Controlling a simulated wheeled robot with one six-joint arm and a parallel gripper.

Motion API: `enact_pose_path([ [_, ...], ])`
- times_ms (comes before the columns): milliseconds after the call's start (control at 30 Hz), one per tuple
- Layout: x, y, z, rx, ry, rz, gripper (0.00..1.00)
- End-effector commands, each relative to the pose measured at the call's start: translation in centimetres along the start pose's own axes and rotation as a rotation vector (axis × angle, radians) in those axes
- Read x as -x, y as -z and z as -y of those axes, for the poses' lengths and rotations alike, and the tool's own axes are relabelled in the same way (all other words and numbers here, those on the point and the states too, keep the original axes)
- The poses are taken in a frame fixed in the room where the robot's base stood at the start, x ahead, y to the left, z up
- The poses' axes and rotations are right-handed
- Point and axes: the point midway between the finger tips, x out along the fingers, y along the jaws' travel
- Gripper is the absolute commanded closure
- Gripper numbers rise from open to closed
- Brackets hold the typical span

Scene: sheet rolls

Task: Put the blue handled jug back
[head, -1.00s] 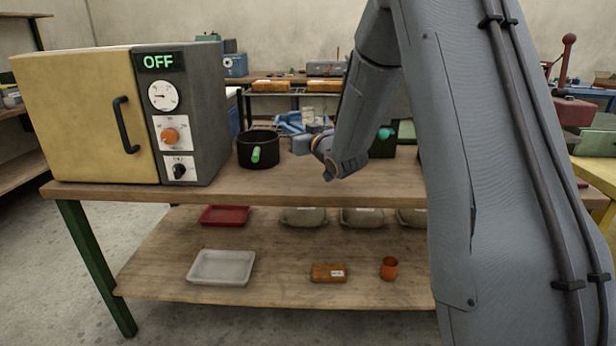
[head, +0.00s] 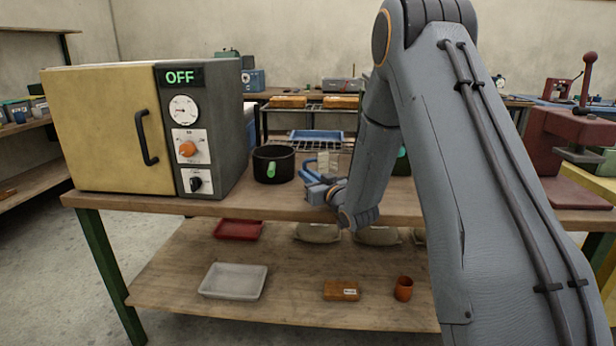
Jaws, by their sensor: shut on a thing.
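The jug (head: 329,162) has a clear, pale body and a blue handle. It is small in the head view and appears above the workbench (head: 235,207), right of the black pot. My gripper (head: 313,183) is shut on the jug at its blue handle side, near the bench's front edge. The jaws are small and partly hidden by my wrist. I cannot tell whether the jug's base touches the bench top.
A black pot (head: 267,158) with a green handle stands left of the jug. Left of it is a yellow-doored oven (head: 105,130) reading OFF. A blue tray (head: 315,138) lies behind.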

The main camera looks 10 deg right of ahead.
Motion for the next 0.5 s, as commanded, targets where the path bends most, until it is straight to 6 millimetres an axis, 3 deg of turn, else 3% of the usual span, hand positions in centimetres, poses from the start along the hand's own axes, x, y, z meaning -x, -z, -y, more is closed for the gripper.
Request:
enact_pose_path([
  [133,-0.02,-0.34,-0.01,0.000,0.000,0.000,1.00],
  [167,-0.01,-0.40,0.00,0.000,0.000,0.001,0.88],
  [267,0.00,-0.32,0.00,0.000,0.000,0.001,0.71],
  [500,0.00,-0.31,0.00,0.000,0.000,0.001,0.71],
])
